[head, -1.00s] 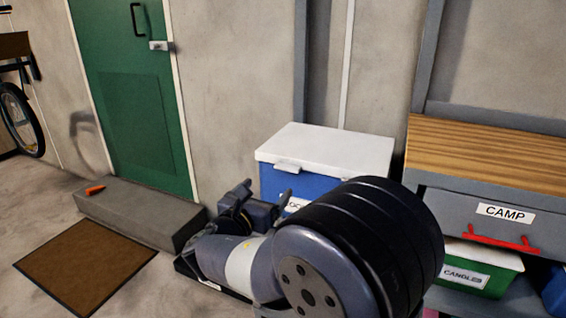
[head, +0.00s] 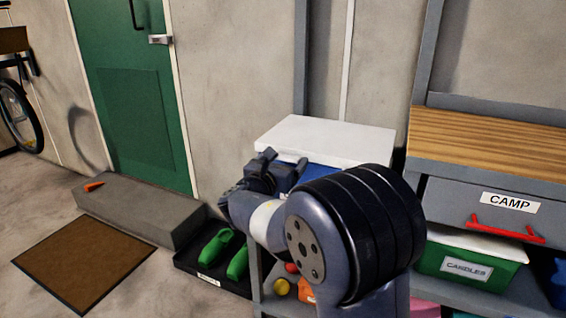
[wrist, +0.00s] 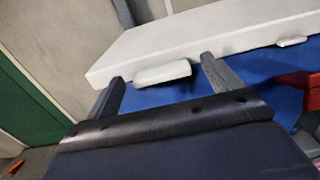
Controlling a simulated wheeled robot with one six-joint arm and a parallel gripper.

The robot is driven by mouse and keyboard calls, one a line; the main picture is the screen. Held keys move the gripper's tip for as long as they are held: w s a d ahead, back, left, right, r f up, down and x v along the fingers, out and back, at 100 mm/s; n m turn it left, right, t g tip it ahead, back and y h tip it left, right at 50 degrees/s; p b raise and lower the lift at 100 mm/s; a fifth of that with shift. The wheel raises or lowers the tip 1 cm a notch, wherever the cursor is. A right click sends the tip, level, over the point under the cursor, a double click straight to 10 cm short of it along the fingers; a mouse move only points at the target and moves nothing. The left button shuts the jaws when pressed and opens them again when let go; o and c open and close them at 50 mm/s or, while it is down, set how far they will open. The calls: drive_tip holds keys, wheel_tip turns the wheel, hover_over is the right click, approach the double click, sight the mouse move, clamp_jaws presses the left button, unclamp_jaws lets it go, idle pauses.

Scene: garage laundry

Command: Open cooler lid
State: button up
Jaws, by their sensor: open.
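The blue cooler (head: 322,174) with a white lid (head: 325,136) stands against the wall, and its lid is shut. In the wrist view the white lid (wrist: 225,32) runs across the top, with a white latch tab (wrist: 163,74) hanging from its front edge over the blue body (wrist: 215,96). My gripper (head: 265,158) is in front of the cooler at about lid height. In the wrist view my gripper (wrist: 162,70) is open, with one finger on each side of the latch tab. I cannot tell whether the fingers touch it. My arm hides much of the cooler's front in the head view.
A grey shelf unit with a CAMP drawer (head: 485,210) with a red handle stands to the right, with a green CANDLES bin (head: 470,265) below. Green shoes (head: 225,255) lie on a black tray (head: 205,280). A concrete step (head: 140,210) is by the green door (head: 130,90).

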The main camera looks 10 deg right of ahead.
drive_tip(key=shift+c, duration=0.4)
drive_tip(key=c, duration=1.3)
drive_tip(key=shift+r, duration=0.1)
